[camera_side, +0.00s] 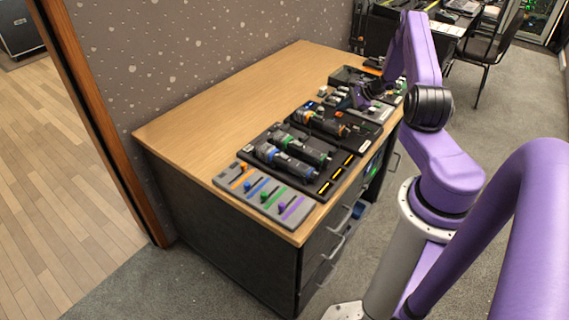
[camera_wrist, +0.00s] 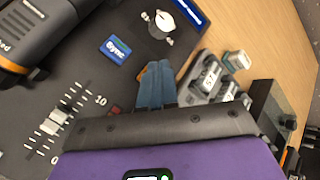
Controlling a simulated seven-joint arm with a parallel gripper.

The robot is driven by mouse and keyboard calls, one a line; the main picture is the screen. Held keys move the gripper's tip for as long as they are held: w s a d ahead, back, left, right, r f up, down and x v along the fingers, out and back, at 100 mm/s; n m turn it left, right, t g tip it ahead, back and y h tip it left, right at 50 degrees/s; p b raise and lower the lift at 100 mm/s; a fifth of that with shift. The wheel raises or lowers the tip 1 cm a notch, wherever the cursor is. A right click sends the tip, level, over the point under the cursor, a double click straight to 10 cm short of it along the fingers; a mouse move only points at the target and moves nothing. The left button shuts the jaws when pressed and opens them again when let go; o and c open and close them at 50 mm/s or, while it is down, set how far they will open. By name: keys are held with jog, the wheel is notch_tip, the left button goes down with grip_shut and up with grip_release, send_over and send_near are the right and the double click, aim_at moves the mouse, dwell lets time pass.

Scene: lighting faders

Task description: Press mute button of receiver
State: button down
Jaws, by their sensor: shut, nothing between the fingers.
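The receiver (camera_wrist: 90,75) is a dark panel with a black microphone (camera_wrist: 28,38) lying on it. It carries a blue "Sync" button (camera_wrist: 115,49), a white knob (camera_wrist: 160,24) and a fader with a 0–10 scale (camera_wrist: 66,108). A small dark red patch (camera_wrist: 115,112) shows beside my fingers; I cannot tell whether it is the mute button, and no mute label is readable. My gripper (camera_wrist: 154,68) is shut and empty, its blue fingertips over the panel near the Sync button. Contact cannot be judged. In the side view my gripper (camera_side: 359,98) is over the far devices.
A grey box with white-topped switches (camera_wrist: 210,80) sits right of my fingers. In the side view, a grey fader board (camera_side: 222,181) and microphone trays (camera_side: 300,180) line the wooden desk's (camera_side: 200,120) front. The desk's back left is clear.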

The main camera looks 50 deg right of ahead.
aim_at(341, 115)
jog(key=shift+r, duration=0.15)
notch_tip(341, 115, up, 6)
jog(key=shift+f, duration=0.1)
dwell(0.7)
jog(key=shift+a, duration=0.1)
